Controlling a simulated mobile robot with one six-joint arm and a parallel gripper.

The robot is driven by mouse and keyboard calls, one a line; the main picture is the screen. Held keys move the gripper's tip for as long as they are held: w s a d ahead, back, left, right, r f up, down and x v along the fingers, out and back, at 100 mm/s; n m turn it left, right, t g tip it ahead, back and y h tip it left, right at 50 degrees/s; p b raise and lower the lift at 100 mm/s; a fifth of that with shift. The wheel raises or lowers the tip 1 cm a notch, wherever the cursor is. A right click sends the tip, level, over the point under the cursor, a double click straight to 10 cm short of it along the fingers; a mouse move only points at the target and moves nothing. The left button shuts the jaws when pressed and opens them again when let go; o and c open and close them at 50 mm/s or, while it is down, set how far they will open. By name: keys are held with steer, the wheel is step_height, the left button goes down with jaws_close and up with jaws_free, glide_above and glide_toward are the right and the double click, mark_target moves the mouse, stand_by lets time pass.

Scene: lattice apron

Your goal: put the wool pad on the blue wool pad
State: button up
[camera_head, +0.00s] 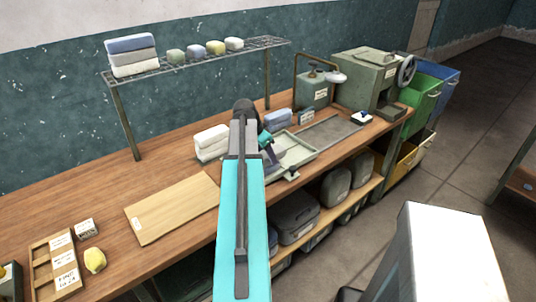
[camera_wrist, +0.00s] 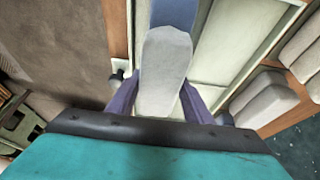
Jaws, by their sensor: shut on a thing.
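My gripper (camera_wrist: 158,103) is shut on a pale grey-white wool pad (camera_wrist: 166,65), with one finger on each side of it. A blue wool pad (camera_wrist: 174,12) shows at the top of the wrist view, just beyond the held pad and partly covered by it. I cannot tell whether the two touch. In the head view my gripper (camera_head: 269,154) is over the near left part of the pale tray, and my arm hides most of the held pad. Blue pads (camera_head: 278,117) sit behind the tray on the bench.
The pale tray (camera_head: 304,157) lies on the wooden bench. A stack of white pads (camera_head: 211,142) stands left of my arm. A wire shelf (camera_head: 190,62) carries more pads and small blocks. A desk lamp (camera_head: 335,78) and green machine (camera_head: 365,80) stand at the right.

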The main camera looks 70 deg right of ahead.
steer(key=shift+f, duration=0.5)
steer(key=shift+f, duration=0.15)
steer(key=o, duration=1)
steer(key=shift+o, duration=0.2)
steer(key=shift+r, duration=0.3)
steer(key=shift+b+v, duration=1.25)
steer(key=shift+v, duration=4.65)
